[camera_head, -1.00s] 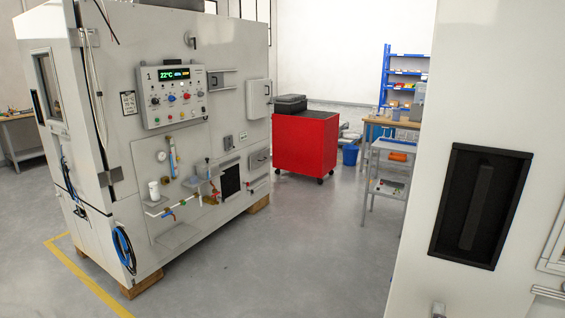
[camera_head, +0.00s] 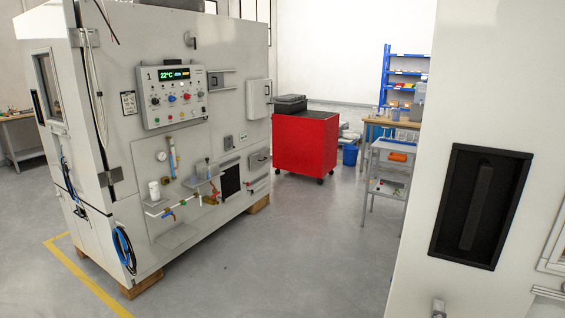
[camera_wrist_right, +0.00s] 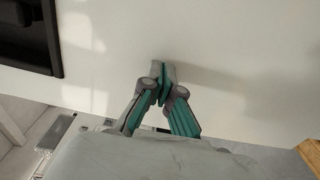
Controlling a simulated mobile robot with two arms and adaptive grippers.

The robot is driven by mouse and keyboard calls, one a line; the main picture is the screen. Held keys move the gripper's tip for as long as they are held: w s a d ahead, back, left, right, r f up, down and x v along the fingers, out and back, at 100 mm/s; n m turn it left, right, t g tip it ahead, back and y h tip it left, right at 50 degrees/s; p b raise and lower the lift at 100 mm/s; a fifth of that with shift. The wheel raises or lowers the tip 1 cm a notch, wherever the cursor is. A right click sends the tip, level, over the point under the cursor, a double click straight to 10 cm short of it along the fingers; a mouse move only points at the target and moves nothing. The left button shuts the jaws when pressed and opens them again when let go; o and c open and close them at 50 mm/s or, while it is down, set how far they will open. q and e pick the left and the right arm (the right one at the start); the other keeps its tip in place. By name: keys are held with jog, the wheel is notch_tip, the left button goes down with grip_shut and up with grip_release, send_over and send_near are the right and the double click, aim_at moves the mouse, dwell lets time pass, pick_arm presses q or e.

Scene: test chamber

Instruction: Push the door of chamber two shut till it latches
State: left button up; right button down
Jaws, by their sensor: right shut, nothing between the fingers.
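A large white door panel (camera_head: 455,90) with a black recessed handle (camera_head: 480,205) fills the right of the head view. I take it for chamber two's door; no number shows on it. Its latch and frame cannot be made out. In the wrist view the door's white face (camera_wrist_right: 240,50) fills the top, with part of the black recess (camera_wrist_right: 30,35) at top left. My right gripper (camera_wrist_right: 162,72) is shut and empty, fingertips at the door face; I cannot tell if they touch. Its tip shows at the head view's bottom (camera_head: 438,308), below the recess. My left gripper is not in view.
Chamber one (camera_head: 225,110), with its display and pipework, stands at left on wooden blocks. A red cart (camera_head: 305,145), a blue bin (camera_head: 350,155) and a small trolley (camera_head: 388,170) stand further back. The grey floor (camera_head: 290,250) between chamber one and the door is clear.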

dwell(0.6)
jog(key=shift+x, duration=2.35)
send_near(439, 297)
jog(key=shift+w+d+f, duration=0.3)
jog(key=shift+w+f, duration=0.15)
jog(key=shift+f, duration=0.05)
